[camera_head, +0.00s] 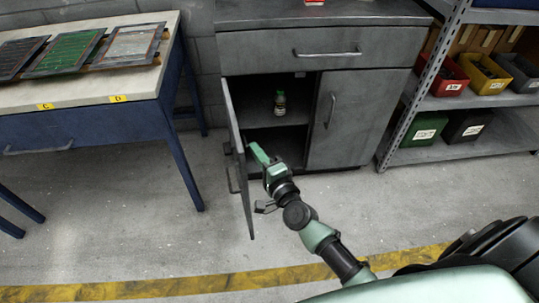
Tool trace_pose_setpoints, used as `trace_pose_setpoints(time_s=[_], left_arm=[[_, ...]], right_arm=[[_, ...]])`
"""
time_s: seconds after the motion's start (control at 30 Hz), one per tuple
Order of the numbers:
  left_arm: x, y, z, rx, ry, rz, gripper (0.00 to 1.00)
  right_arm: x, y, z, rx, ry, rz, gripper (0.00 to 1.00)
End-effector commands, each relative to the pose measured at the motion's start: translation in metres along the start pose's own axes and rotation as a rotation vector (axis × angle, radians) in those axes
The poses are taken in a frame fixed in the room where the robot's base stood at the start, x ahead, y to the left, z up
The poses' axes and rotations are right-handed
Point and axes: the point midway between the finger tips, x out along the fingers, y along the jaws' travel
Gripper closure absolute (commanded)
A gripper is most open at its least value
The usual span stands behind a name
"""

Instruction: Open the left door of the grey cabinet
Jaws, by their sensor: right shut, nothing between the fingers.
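The grey cabinet (350,93) stands against the back wall. Its left door (236,147) is swung wide open, seen almost edge-on, with its handle on the outer face at the left. The right door (348,118) is closed. The left compartment is exposed and dark, with a small bottle with a green label (280,103) on its shelf. My right gripper (257,153) is shut and empty, just right of the open door, on its inner side. I cannot tell whether it touches the door. My left gripper is not in view.
A blue workbench (100,115) with several panels on top stands at the left, its leg near the open door. A metal shelf rack (432,158) with coloured bins stands right of the cabinet. The floor in front is clear, with a yellow stripe (190,286).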

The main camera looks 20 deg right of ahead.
Motion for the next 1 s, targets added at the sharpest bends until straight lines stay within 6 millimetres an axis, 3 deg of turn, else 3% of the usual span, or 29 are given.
trace_pose_setpoints(time_s=[0.2,0.57,0.67,0.8,1.0], left_arm=[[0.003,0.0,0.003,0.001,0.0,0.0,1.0],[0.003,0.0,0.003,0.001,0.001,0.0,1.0],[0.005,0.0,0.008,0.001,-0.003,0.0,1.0],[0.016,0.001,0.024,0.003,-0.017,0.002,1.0],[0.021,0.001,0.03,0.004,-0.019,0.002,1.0]], right_arm=[[0.003,0.0,0.014,-0.001,0.0,-0.001,1.0],[0.004,0.0,0.017,-0.002,0.0,-0.001,1.0],[0.007,-0.001,0.03,0.001,0.0,0.0,1.0],[0.015,-0.002,0.063,0.003,0.0,-0.001,1.0],[0.025,-0.001,0.093,0.0,0.0,-0.001,1.0]])
